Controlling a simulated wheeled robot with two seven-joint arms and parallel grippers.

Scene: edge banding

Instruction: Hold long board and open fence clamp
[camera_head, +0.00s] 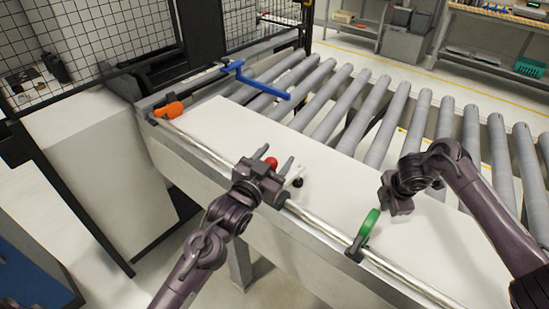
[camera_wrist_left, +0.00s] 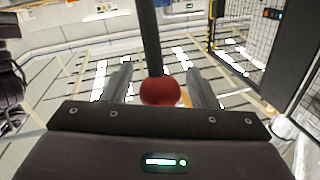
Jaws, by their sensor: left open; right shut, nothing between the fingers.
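The long white board (camera_head: 230,125) lies along the fence rail (camera_head: 215,157) at the edge of the roller conveyor. A red ball knob (camera_head: 271,162) on a dark rod sits at the rail, above the board. My left gripper (camera_head: 275,158) is open with its fingers around the knob; in the left wrist view the knob (camera_wrist_left: 160,91) shows between the fingers, and contact cannot be told. A green clamp handle (camera_head: 368,224) stands on the rail farther right. My right gripper (camera_head: 386,199) is shut and empty, just above and right of the green handle. Its fingertips are hard to make out.
A blue bar (camera_head: 265,88) reaches over the rollers at the back, near an orange handle (camera_head: 170,109). A small black knob (camera_head: 297,182) is right of my left gripper. Bare rollers (camera_head: 375,125) extend behind the board. A mesh guard (camera_head: 90,45) stands at the left.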

